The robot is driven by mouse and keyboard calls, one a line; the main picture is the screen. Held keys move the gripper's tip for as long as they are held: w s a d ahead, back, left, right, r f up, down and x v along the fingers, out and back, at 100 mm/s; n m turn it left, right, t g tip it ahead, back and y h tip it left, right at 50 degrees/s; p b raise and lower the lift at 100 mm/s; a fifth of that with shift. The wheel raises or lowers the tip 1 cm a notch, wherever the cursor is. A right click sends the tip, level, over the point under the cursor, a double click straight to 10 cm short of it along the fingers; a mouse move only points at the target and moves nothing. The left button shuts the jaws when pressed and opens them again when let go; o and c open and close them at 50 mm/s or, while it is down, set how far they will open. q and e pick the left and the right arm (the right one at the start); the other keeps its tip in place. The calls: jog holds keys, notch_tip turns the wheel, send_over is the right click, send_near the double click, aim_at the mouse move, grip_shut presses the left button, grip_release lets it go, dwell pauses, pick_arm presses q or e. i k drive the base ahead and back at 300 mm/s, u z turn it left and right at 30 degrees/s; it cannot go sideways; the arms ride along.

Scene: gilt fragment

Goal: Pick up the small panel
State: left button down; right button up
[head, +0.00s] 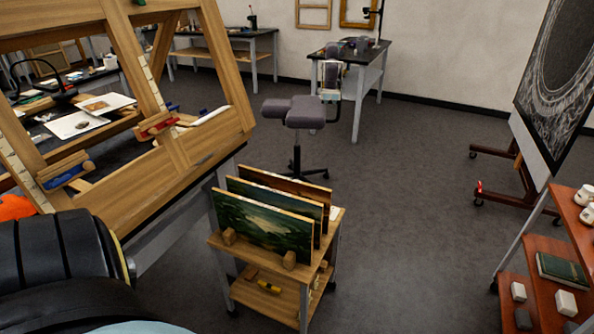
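Several panels stand upright on edge, one behind another, on the top of a small wooden cart (222,243) in the middle of the head view. The front panel (262,226) carries a dark green landscape painting and rests behind small wooden blocks. The panels behind it are mostly hidden, with only their upper edges and right ends showing. I cannot tell which of them is the small panel. Neither of my grippers is in view.
A large wooden easel frame (190,150) stands left of the cart. A grey stool (294,112) stands behind it. A red-brown shelf (568,240) with a green book (562,269) is at the right, below a large dark picture (560,75). Floor between cart and shelf is clear.

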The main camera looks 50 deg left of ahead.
aim_at(277, 231)
jog(key=i, duration=2)
jog(key=u, duration=3.55)
